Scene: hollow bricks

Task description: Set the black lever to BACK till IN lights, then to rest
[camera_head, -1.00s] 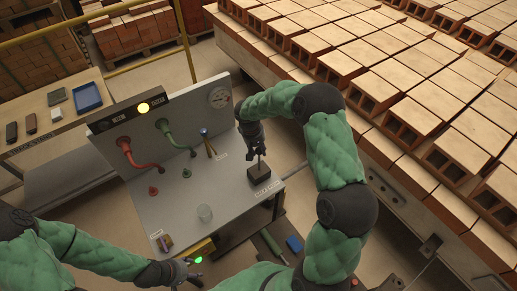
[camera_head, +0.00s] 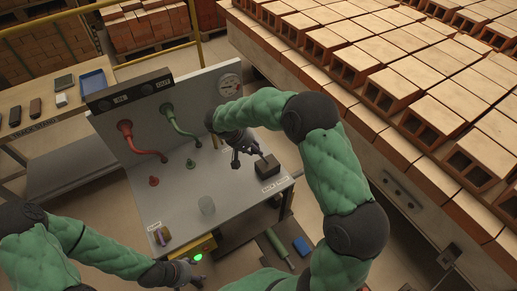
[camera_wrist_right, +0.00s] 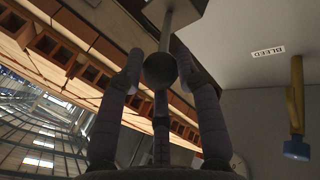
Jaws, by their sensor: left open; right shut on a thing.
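The black lever stands on a dark block (camera_head: 267,168) at the right end of the grey bench. In the right wrist view its rod and black ball knob (camera_wrist_right: 160,70) lie between my right gripper's fingers (camera_wrist_right: 158,78). The right gripper (camera_head: 245,153) is shut on the lever, just left of the block in the head view. The lever seems tilted left there; the gripper partly hides it. The lamp panel (camera_head: 130,94) has two labels; its middle lamp (camera_head: 147,89) looks dark. My left gripper (camera_head: 190,271) is open at the bench's front, beside a green-lit yellow box (camera_head: 203,247).
A red hose (camera_head: 145,150), a green hose (camera_head: 180,122) and a gauge (camera_head: 230,86) are on the upright panel. Hollow bricks (camera_head: 420,130) fill the right side. A blue tray (camera_head: 96,83) lies at the left.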

